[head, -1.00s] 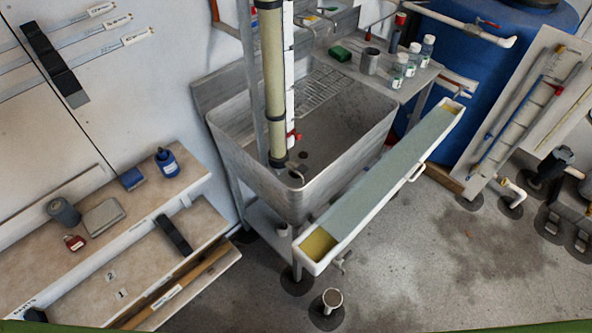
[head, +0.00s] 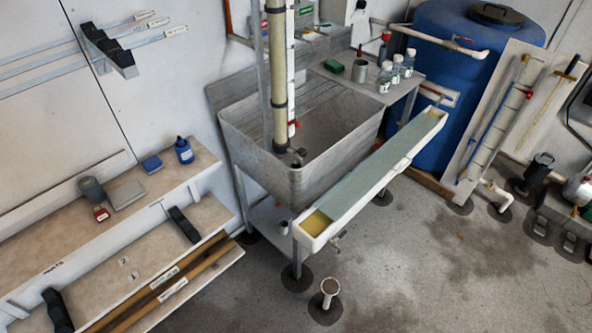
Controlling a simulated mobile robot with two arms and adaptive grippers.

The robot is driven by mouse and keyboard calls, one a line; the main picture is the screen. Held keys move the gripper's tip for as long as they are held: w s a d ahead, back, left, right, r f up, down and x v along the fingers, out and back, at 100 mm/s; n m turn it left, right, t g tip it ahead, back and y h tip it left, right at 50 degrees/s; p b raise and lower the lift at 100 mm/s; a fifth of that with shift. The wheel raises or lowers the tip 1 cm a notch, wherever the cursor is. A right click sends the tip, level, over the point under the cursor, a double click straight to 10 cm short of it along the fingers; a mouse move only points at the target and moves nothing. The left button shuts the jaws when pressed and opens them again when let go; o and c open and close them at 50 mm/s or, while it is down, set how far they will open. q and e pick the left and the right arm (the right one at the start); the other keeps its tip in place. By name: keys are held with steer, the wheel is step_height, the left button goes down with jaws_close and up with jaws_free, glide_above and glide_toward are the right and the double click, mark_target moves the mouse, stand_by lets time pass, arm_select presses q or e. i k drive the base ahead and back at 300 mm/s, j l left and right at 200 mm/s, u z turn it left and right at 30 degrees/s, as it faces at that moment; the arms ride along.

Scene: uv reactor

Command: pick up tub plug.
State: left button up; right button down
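I cannot clearly make out a tub plug in the head view. The grey metal sink tub (head: 340,160) stands in the middle, and its near wall and the tall tube hide much of its floor. A small dark fitting (head: 298,152) shows at the foot of the tall yellowish tube (head: 278,85) inside the tub; I cannot tell whether it is a plug. Neither of my grippers is in view.
A long white trough (head: 375,180) runs along the tub's right side. A white pipe stub (head: 329,290) stands on the floor in front. Wooden shelves (head: 110,235) are at left, a blue barrel (head: 450,100) at back right. The floor at lower right is clear.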

mark_target(296, 165)
steer(key=l+z, duration=0.2)
steer(key=i+l+z, duration=0.4)
steer(key=l, duration=0.2)
steer(key=i+l+z, duration=0.4)
steer(key=l, duration=0.15)
steer(key=i+l+z, duration=0.4)
steer(key=i+u, duration=0.4)
steer(key=i+l+u, duration=0.15)
steer(key=i+u, duration=0.25)
steer(key=i, duration=0.2)
steer(key=i+l+u, duration=0.4)
steer(key=i+j, duration=0.1)
